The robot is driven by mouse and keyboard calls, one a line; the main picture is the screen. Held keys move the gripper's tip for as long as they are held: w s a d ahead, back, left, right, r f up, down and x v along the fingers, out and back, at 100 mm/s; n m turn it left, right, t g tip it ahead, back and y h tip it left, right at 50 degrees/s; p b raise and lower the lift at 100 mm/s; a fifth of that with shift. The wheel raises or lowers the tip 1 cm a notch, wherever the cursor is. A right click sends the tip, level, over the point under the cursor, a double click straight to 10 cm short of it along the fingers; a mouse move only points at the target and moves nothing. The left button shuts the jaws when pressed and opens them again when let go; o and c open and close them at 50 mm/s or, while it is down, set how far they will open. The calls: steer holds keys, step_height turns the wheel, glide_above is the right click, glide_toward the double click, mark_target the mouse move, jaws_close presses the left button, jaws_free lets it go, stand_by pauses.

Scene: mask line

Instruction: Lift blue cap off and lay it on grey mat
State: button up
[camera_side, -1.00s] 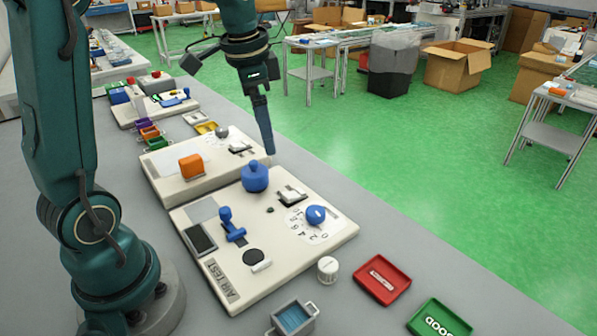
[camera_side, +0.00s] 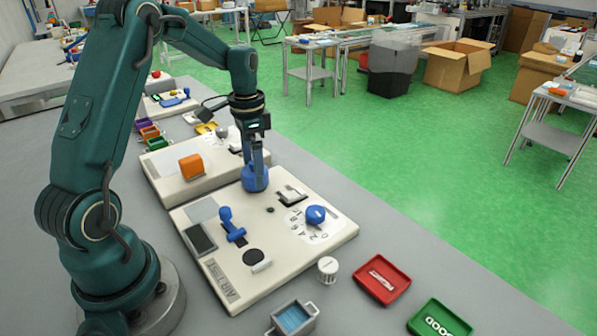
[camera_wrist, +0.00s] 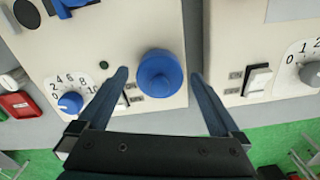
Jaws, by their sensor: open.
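The blue cap (camera_side: 253,183), round with a small knob on top, sits on the back part of the near white panel (camera_side: 290,255). In the wrist view the cap (camera_wrist: 159,86) lies between the two fingers of my gripper (camera_wrist: 160,75), with a gap on each side. My gripper (camera_side: 257,165) is open and points down at the cap; its fingers overlap the knob in the side view. Whether the fingertips reach down beside the cap is hard to tell. A flat light grey patch (camera_side: 202,209), likely the grey mat, lies bare on the panel's left corner.
A blue lever (camera_side: 230,225) stands close to the grey patch, beside a dark pad (camera_side: 199,238). A blue dial (camera_side: 315,214) and a rocker switch (camera_side: 291,194) are right of the cap. An orange block (camera_side: 191,166) stands on the panel behind.

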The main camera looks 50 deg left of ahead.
mark_target(248, 170)
steer(key=c, duration=1.3)
steer(key=shift+o, duration=0.2)
steer(key=shift+r, duration=0.1)
steer(key=shift+r, duration=0.45)
steer(key=r, duration=0.3)
steer(key=shift+s+a+r, duration=0.4)
steer(key=s+a+r, duration=0.6)
steer(key=s, duration=0.2)
steer(key=s+d+f, duration=0.1)
steer(key=d+f, duration=0.1)
steer(key=s+d+f, duration=0.1)
steer(key=d+f, duration=0.1)
steer(key=s+d+f, duration=0.1)
steer(key=d+f, duration=0.2)
steer(key=shift+s+f, duration=0.1)
steer(key=shift+s, duration=0.3)
steer(key=shift+f, duration=2.3)
